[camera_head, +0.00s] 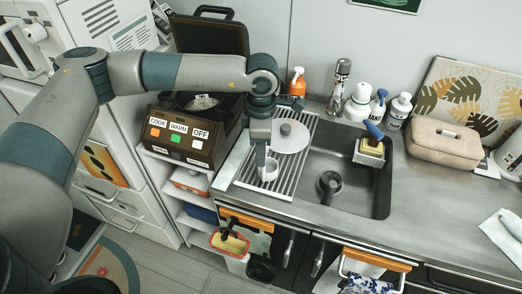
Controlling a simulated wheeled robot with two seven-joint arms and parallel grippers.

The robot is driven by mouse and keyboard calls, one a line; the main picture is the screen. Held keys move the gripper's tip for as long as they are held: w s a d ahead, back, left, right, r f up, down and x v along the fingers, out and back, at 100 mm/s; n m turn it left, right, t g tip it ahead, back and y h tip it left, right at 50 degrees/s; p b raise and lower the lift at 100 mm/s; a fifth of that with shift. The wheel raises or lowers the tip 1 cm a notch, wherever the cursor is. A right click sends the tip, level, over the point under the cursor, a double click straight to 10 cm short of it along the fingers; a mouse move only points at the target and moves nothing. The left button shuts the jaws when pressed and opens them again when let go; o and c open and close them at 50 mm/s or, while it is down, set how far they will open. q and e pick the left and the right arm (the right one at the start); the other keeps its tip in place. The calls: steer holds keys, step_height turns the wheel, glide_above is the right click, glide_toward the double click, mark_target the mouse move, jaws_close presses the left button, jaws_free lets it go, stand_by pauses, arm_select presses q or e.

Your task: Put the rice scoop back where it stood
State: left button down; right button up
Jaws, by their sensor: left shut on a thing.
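My left gripper (260,162) points down over the drainer left of the sink. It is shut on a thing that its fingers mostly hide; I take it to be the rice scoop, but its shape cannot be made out. A small white cup (269,174) stands on the ribbed drainer (284,187), right at the fingertips; I cannot tell whether they touch or reach into it. The rice cooker (185,143), with COOK, WARM and OFF buttons, stands open to the left with something white inside. My right gripper is not in view.
A round grey lid (290,136) lies on the drainer beside my gripper. The sink (343,180) is to the right, with a brush and sponge holder (370,148) on its right side. Several bottles, including an orange one (298,82), stand behind.

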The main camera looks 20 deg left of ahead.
arm_select(q)
steer(key=shift+f, duration=0.1)
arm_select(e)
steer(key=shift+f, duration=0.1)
arm_select(q)
steer(key=shift+f+b, duration=0.15)
steer(key=shift+b, duration=0.2)
steer(key=c, duration=1.6)
jaws_free()
steer(key=shift+o, duration=0.2)
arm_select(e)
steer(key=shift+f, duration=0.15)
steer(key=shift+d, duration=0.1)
